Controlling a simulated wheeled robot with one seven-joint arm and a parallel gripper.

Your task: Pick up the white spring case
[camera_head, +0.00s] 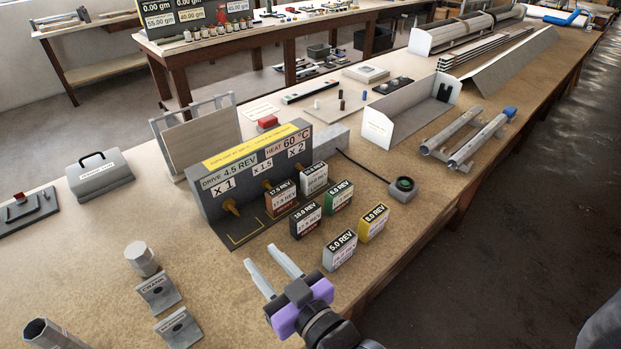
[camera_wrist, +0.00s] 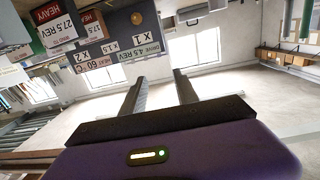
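A pale, whitish spring case marked 5.0 REV (camera_head: 339,251) stands upright on the bench, nearest the front edge among several cases. Another pale case (camera_head: 314,178) stands farther back by the grey drive stand, so two cases look whitish. My gripper (camera_head: 262,257) is open and empty, with its fingers apart. It is left of the 5.0 REV case and touches no case that I can see. In the wrist view my gripper (camera_wrist: 160,77) also shows open, with nothing between the fingers. No whitish case is clear there.
Crank (camera_head: 158,293) and other blocks stand left. Bench between is clear.

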